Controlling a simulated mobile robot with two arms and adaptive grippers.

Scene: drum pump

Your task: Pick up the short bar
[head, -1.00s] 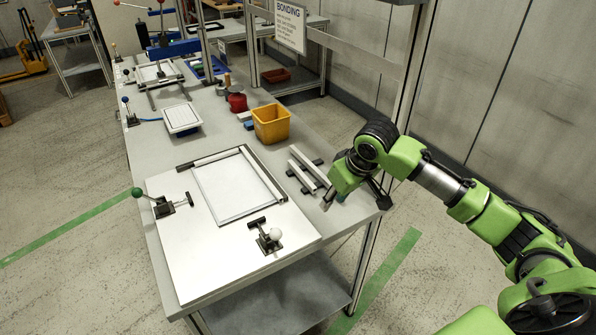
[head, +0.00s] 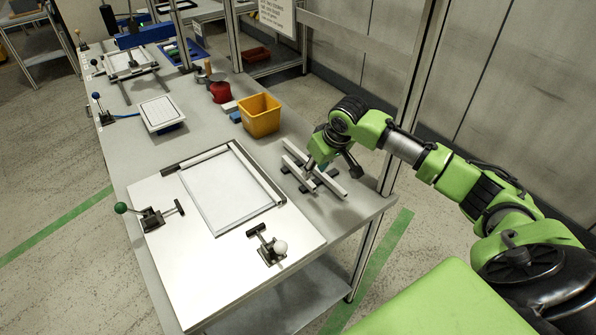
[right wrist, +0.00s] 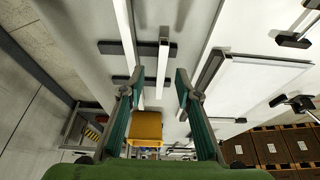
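The short bar (head: 296,171) is pale and lies across black supports at the right side of the table, beside the framed panel. In the right wrist view the short bar (right wrist: 163,62) runs between the two fingertips in the picture. The longer bar (head: 337,187) lies to its right, and shows left of it in the wrist view (right wrist: 125,35). My right gripper (head: 316,174) is low over the bars; in the wrist view it (right wrist: 160,84) is open, with no visible contact. Its arm hides part of the longer bar. My left gripper is not in view.
A white board (head: 160,205) with a framed panel (head: 228,188) and two toggle clamps (head: 150,218) (head: 268,246) is left of the bars. A yellow bin (head: 259,116) stands behind them. A metal post (head: 408,100) rises at the table's right edge.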

